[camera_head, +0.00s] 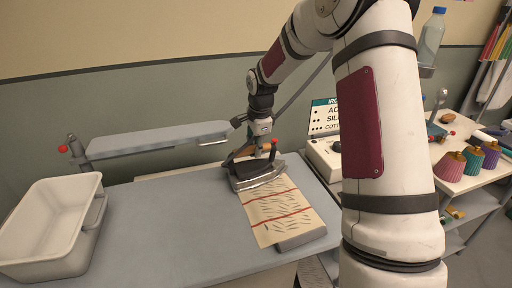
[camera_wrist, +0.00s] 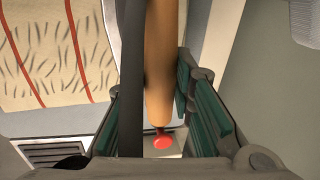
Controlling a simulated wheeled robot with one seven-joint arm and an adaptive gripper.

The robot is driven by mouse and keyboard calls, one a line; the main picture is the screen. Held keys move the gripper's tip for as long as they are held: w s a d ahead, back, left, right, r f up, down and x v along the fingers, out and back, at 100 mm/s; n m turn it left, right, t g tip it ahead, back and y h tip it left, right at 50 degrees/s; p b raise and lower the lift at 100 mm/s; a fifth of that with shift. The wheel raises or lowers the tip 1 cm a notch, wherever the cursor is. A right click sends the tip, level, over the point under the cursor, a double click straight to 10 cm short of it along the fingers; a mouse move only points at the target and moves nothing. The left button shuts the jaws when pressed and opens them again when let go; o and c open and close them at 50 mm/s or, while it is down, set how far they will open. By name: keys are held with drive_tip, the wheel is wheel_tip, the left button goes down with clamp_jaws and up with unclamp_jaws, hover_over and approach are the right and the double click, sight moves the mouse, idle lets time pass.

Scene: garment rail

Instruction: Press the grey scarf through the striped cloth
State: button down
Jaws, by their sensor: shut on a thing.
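The striped cloth (camera_head: 274,211), cream with red stripes and dark marks, lies on the grey board; it also shows at the upper left of the wrist view (camera_wrist: 50,45). A grey piece, likely the grey scarf (camera_head: 302,241), sticks out from under the cloth's near end; the rest is hidden. An iron (camera_head: 258,179) with a metal soleplate stands over the cloth's far end; I cannot tell whether it touches. My gripper (camera_head: 262,140) is shut on the iron's wooden handle (camera_wrist: 160,62), between green finger pads in the wrist view (camera_wrist: 160,110).
A white basin (camera_head: 45,222) stands at the left of the board (camera_head: 170,225). A narrow sleeve board (camera_head: 155,139) lies behind it. A white box and a sign (camera_head: 323,118) stand right of the iron. A side table holds several coloured cones (camera_head: 450,167).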

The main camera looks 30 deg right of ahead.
drive_tip(key=shift+s+f, duration=0.1)
idle(0.4)
drive_tip(key=shift+r, duration=1.2)
drive_tip(key=s+p, duration=0.4)
drive_tip(key=s, duration=0.2)
drive_tip(key=shift+s+a, duration=0.35)
drive_tip(key=shift+f, duration=1.05)
drive_tip(key=shift+s+f, duration=0.15)
drive_tip(key=shift+f, duration=0.05)
idle(2.3)
drive_tip(key=shift+r, duration=0.1)
